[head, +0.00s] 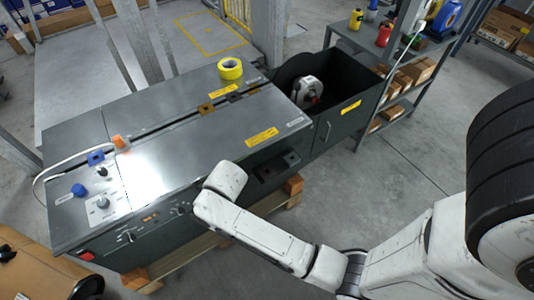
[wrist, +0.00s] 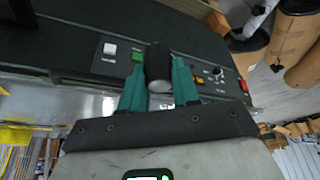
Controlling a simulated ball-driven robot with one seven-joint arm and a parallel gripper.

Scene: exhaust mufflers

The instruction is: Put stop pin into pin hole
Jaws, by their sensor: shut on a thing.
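My gripper (wrist: 159,90) has two teal fingers in the wrist view. They are shut on a dark, round-ended cylinder (wrist: 157,62) with a paler near end, which looks like the stop pin. It is held in front of the machine's dark control panel (wrist: 75,38); I cannot tell whether it touches the panel. In the head view my white arm reaches to the front edge of the grey machine (head: 165,150), and its wrist hides the fingers and pin. I cannot make out the pin hole in either view.
A yellow tape roll (head: 230,68) lies on the machine top. A blue knob (head: 78,190) and an orange block (head: 120,142) are at its left. An open black bin (head: 345,70) adjoins it on the right, beside a shelf (head: 400,60).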

